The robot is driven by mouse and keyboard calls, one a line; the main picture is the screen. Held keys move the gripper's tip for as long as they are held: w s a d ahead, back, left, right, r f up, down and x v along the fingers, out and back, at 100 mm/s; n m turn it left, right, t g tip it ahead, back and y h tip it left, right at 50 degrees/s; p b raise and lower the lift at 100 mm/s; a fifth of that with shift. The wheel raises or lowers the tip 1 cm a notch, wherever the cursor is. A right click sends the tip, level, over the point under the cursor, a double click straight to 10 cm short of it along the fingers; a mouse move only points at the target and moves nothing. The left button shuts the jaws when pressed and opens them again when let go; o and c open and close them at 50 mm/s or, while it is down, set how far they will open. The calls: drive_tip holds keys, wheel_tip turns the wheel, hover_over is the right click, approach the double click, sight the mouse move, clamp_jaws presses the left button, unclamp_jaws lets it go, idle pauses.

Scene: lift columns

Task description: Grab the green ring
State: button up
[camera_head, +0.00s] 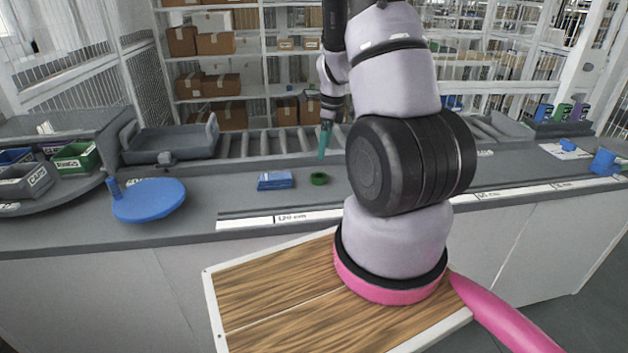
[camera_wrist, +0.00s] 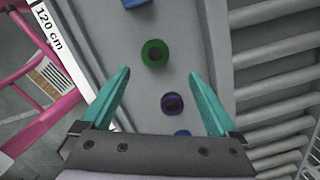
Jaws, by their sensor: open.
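The green ring (camera_head: 319,178) lies flat on the grey counter, just right of a blue block. It also shows in the wrist view (camera_wrist: 155,53), a little beyond my fingertips and near the middle line between them. My gripper (camera_wrist: 158,73) is open with teal fingers spread and nothing between the tips. In the head view my gripper (camera_head: 323,157) points down above the counter, over and slightly behind the green ring; the two fingers overlap there. A purple ring (camera_wrist: 172,103) lies between the fingers in the wrist view, below the green ring; my arm hides it in the head view or it is too small to tell.
The blue block (camera_head: 275,181) lies left of the green ring. A blue round plate (camera_head: 149,201) and green bin (camera_head: 76,158) stand left. A roller conveyor (camera_head: 262,143) runs behind. A measuring strip (camera_head: 290,217) marks the front edge. Another blue piece (camera_wrist: 182,133) is partly hidden by my gripper.

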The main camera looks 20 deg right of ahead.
drive_tip(key=f, duration=0.3)
drive_tip(key=shift+w+a+f, duration=0.15)
drive_tip(key=shift+a+f, duration=0.05)
drive_tip(key=shift+f, duration=0.2)
drive_tip(key=f, duration=0.2)
drive_tip(key=a+f, duration=0.1)
drive_tip(key=f, duration=0.2)
drive_tip(key=shift+f, duration=0.25)
drive_tip(key=c, duration=1.5)
